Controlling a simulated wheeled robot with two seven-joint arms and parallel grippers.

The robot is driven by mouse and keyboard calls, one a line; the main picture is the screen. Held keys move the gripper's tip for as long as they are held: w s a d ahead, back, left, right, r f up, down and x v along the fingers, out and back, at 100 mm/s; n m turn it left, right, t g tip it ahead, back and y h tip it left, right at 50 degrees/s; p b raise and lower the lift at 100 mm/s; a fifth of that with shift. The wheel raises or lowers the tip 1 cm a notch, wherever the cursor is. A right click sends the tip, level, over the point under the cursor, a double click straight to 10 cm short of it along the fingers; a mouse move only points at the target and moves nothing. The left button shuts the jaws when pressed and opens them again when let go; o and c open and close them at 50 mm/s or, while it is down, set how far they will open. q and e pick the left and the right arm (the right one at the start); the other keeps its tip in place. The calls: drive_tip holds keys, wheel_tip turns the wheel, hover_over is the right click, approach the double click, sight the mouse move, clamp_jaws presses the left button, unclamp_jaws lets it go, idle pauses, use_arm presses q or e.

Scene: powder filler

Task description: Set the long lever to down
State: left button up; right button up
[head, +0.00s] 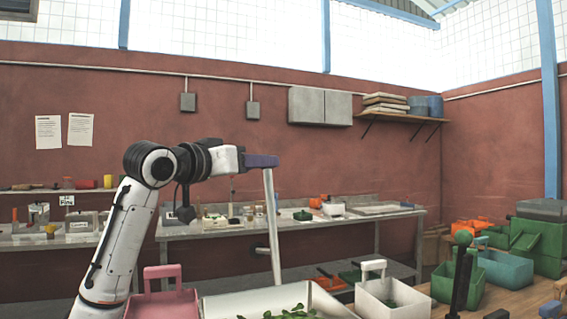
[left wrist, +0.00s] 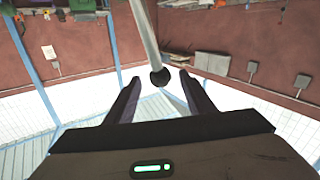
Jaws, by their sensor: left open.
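The long lever (head: 272,225) is a pale metal rod standing nearly upright, its top slightly to the left in the head view. Its upper end meets my left gripper (head: 274,161), whose dark purple fingers hide the knob there. In the left wrist view the rod (left wrist: 146,35) ends in a black ball knob (left wrist: 160,77). The knob appears between the two open fingers of my left gripper (left wrist: 162,85), with gaps on both sides. The lever's base is not clear to see. My right gripper is not in view.
A pale tray (head: 225,305) with green leaves lies below the lever. A pink crate (head: 160,303) stands left of it and a white basket (head: 372,303) right. A dark upright handle with a green knob (head: 463,237) stands farther right, near green bins. Benches line the back wall.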

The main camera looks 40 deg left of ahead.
use_arm(q)
drive_tip(key=w+p, duration=0.2)
drive_tip(key=w, duration=0.6)
drive_tip(key=shift+a, duration=0.45)
clamp_jaws()
drive_tip(key=shift+a, duration=0.1)
